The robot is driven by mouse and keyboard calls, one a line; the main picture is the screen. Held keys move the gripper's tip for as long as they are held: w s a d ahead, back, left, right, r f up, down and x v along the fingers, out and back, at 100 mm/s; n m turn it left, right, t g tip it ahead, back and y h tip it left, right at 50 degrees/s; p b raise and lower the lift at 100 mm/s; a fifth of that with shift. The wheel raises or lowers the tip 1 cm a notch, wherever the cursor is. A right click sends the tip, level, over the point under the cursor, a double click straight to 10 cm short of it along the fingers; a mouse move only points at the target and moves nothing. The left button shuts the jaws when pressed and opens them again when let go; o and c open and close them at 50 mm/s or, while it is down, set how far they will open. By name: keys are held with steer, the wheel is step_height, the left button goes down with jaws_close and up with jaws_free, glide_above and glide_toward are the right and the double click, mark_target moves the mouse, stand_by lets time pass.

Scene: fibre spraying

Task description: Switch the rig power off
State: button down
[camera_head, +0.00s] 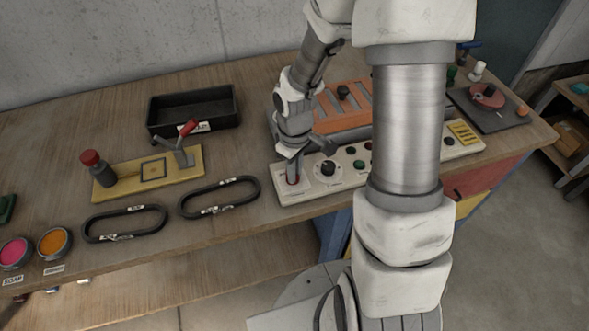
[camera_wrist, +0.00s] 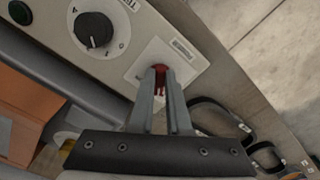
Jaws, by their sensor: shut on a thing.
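A cream control panel (camera_head: 310,187) lies along the front edge of the workbench. A red switch (camera_head: 292,179) sits at its left end, and it also shows in the wrist view (camera_wrist: 160,69) on a pale square plate. My gripper (camera_head: 291,175) points down at this switch. In the wrist view my gripper's two fingers (camera_wrist: 161,82) stand on either side of the red switch and are shut on it. The fingers partly hide the switch, so its position cannot be told. A black rotary knob (camera_wrist: 94,30) is beside it on the panel.
An orange ribbed unit (camera_head: 343,106) stands behind the panel. A black tray (camera_head: 193,108), a yellow board (camera_head: 127,176) with a red-handled clamp, and two black oval rings (camera_head: 124,223) lie to the left. My arm hides part of the panel.

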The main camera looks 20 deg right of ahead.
stand_by(0.4)
steer(key=c, duration=0.9)
jaws_free()
step_height(320, 180, up, 18)
steer(key=shift+f+p, duration=0.25)
steer(key=shift+p, duration=0.9)
